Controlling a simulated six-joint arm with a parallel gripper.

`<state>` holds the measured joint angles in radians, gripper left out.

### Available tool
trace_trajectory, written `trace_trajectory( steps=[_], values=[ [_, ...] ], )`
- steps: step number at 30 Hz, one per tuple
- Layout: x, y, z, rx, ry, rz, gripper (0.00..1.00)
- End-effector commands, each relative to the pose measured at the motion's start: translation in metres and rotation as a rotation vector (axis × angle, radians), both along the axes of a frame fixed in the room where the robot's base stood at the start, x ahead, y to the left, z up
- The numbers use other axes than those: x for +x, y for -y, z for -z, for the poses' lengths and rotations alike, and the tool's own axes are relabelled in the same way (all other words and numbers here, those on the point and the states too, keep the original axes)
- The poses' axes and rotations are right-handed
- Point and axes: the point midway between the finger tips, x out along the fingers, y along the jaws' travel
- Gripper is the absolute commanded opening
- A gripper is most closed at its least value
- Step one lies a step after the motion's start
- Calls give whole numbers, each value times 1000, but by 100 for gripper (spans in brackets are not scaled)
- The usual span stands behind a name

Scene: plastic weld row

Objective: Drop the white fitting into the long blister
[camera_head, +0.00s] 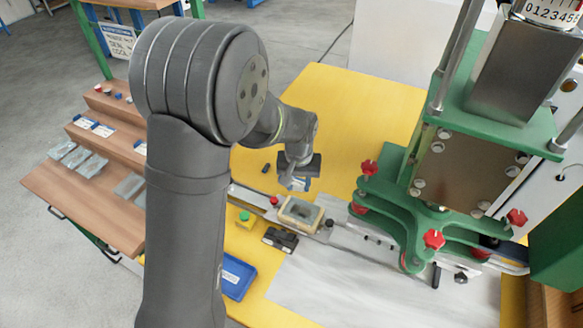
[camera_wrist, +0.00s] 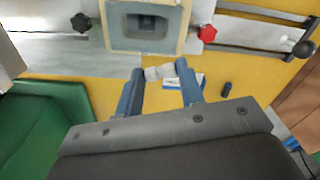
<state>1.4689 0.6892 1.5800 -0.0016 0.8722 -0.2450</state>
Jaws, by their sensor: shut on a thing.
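My gripper (camera_wrist: 163,80) is shut on the white fitting (camera_wrist: 158,72), a small pale piece held crosswise between the two blue fingertips in the wrist view. In the head view my gripper (camera_head: 293,183) hangs above the yellow table, just behind a cream-framed nest (camera_head: 299,213). A grey recessed shape sits in this nest and looks like the long blister (camera_wrist: 147,25); its clear plastic is hard to make out. In the wrist view the fitting appears just below the nest's edge in the picture, not over the recess. The fitting is hard to make out in the head view.
The green press (camera_head: 440,180) with red knobs stands right of the nest. A red knob (camera_wrist: 207,34) sits beside the nest on the rail. A blue tray (camera_head: 236,276), a green-and-yellow button (camera_head: 245,218) and a small dark object (camera_wrist: 226,88) are nearby. Wooden shelves (camera_head: 105,150) stand left.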

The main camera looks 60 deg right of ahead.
Motion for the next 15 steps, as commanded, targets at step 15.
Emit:
trace_trajectory(
  steps=[15],
  values=[
    [-24,-32,6,1,0,356,14]
  ],
)
